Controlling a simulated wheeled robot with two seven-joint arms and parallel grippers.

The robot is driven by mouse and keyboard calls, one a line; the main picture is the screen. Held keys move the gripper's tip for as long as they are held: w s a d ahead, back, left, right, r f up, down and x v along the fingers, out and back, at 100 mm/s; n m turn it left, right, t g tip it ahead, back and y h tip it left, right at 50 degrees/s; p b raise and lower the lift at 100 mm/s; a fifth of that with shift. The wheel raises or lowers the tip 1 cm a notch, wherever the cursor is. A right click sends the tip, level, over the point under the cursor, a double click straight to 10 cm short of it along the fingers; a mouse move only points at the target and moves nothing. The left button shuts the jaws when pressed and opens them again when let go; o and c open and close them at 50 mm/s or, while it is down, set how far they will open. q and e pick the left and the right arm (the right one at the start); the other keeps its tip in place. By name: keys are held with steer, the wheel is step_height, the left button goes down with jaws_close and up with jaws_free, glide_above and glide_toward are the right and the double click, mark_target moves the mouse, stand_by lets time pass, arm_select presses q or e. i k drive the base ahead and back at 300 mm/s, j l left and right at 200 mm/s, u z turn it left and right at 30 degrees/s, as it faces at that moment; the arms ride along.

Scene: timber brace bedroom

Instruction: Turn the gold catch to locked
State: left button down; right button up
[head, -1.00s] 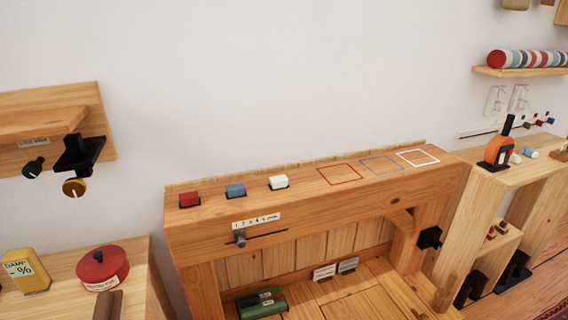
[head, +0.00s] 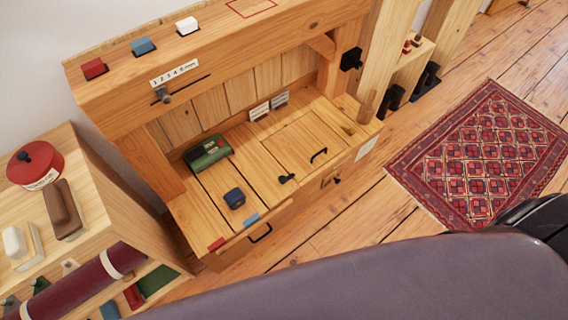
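The gold catch is out of the head view at this moment. A black knob-like fitting (head: 350,59) sits on the right post of the wooden bench, and a small dark catch-like piece (head: 287,179) lies on the bench's lower deck; neither looks gold. Neither of my grippers shows in the head view. A large smooth grey-purple shape, likely part of my own body, fills the bottom of the picture.
The wooden bench (head: 225,80) carries red (head: 94,68), blue (head: 143,46) and white (head: 187,25) blocks. A shelf unit with a red tin (head: 35,165) stands left. A patterned rug (head: 482,150) lies right.

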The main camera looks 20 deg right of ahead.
mark_target(351, 130)
steer(key=z, duration=1.2)
